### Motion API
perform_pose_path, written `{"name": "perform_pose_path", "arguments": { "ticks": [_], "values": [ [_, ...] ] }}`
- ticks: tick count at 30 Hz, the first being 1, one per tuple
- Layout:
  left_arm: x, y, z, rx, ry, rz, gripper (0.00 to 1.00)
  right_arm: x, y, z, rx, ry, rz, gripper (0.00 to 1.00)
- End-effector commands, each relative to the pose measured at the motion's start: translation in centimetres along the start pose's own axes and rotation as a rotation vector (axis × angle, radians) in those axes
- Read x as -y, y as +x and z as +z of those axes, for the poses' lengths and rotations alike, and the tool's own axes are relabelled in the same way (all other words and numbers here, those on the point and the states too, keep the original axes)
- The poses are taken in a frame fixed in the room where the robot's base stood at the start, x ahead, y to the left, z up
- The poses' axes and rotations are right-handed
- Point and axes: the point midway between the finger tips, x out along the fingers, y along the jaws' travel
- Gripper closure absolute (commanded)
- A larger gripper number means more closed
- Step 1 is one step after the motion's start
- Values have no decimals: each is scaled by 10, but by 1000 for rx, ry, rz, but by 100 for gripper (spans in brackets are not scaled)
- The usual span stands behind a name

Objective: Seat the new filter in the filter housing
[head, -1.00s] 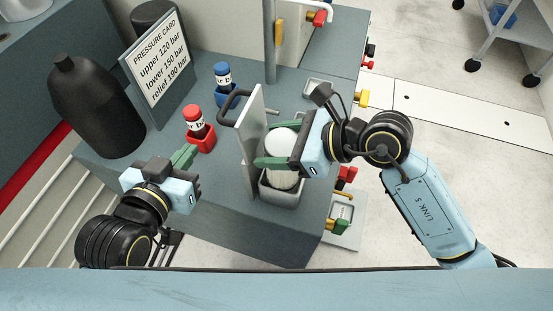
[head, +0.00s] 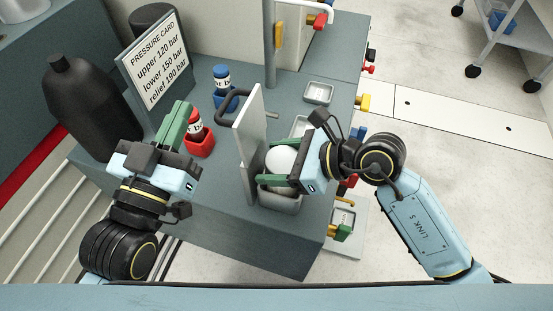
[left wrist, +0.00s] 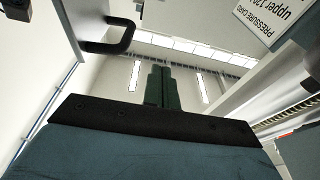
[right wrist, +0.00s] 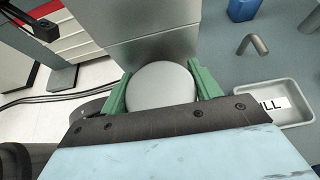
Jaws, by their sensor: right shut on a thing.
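The new filter, a white cylinder with a round top (head: 282,160), is in my right gripper (head: 272,171), whose green fingers close on its two sides. It also shows in the right wrist view (right wrist: 163,85) between both fingers. The filter is at the mouth of the grey filter housing (head: 281,202), beside the upright door panel (head: 250,135) with its black handle. The fingers hide how deep its lower end sits. My left gripper (head: 177,122) is empty, left of the housing near the red bottle. Its green fingers lie together in the left wrist view (left wrist: 162,88).
A red bottle (head: 197,135) and a blue bottle (head: 222,85) stand in holders. A pressure card (head: 155,60) and a black cylinder (head: 90,105) are at left. A vertical pole (head: 269,45) and a small labelled tray (head: 318,92) are behind the housing.

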Motion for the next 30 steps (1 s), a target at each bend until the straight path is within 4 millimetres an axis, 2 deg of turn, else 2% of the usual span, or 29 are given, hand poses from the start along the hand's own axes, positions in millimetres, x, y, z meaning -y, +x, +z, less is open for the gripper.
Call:
{"name": "perform_pose_path", "arguments": {
  "ticks": [8, 9, 13, 27, 30],
  "values": [
    [-1, 0, -5, -34, -1, 2, 100, 0, 2, -2, 1, 0, 0, 82],
    [-1, 0, -6, -37, -1, 2, 100, 0, 2, -3, 0, 0, 1, 32],
    [-1, 0, -6, -37, -1, 2, 100, 0, 1, -2, 0, 0, 1, 16],
    [-1, 0, -5, -26, -1, 2, 100, 0, 1, -1, 0, 0, 0, 16],
    [0, 0, 3, 27, 0, -1, 100, 0, -4, 1, -1, 0, -1, 16]
  ]
}}
